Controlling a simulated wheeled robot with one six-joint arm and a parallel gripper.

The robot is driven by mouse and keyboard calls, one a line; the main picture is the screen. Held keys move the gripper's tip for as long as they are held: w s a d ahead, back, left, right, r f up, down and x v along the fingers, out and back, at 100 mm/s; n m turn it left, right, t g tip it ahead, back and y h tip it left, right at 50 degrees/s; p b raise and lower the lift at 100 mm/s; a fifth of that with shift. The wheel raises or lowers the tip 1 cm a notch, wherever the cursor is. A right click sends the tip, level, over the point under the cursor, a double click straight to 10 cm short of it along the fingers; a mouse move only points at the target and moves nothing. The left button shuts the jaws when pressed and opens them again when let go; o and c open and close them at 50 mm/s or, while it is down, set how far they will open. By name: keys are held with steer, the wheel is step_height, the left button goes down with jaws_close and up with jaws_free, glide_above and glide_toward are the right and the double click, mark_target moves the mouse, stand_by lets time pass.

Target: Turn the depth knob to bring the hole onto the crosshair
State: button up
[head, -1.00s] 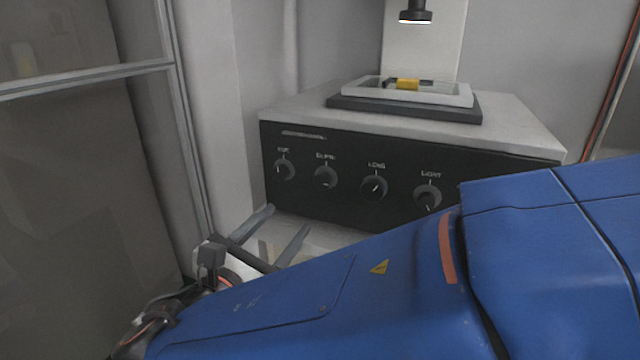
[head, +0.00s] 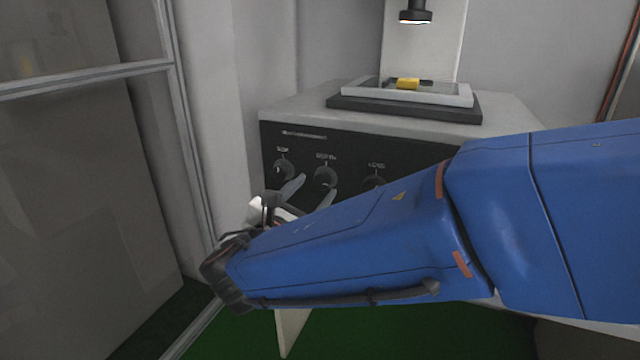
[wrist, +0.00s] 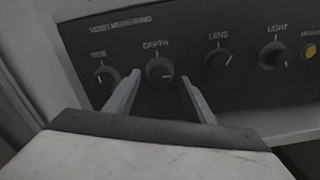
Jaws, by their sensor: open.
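The depth knob (head: 325,177) is a round dark knob with a pale pointer mark, second from the left on the black front panel. It also shows in the wrist view (wrist: 160,71), beyond and between my fingertips, with its pointer toward the lower right. My gripper (head: 315,188) is open and empty, its two grey fingers aimed at the panel. In the wrist view my gripper (wrist: 160,92) straddles the line to the depth knob; contact is not visible. A yellow piece (head: 407,84) lies on the stage under the lamp head (head: 415,16). No hole or crosshair can be made out.
The leftmost knob (wrist: 103,79) sits close beside my left finger. The lens knob (wrist: 218,63) and light knob (wrist: 272,54) are to the right, then a small yellow button (wrist: 309,51). A glass-like panel with a metal frame (head: 90,78) stands at the left.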

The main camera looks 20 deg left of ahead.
mark_target(321, 182)
steer(key=shift+w+d, duration=0.15)
steer(key=shift+w, duration=1.9)
steer(key=c, duration=1.1)
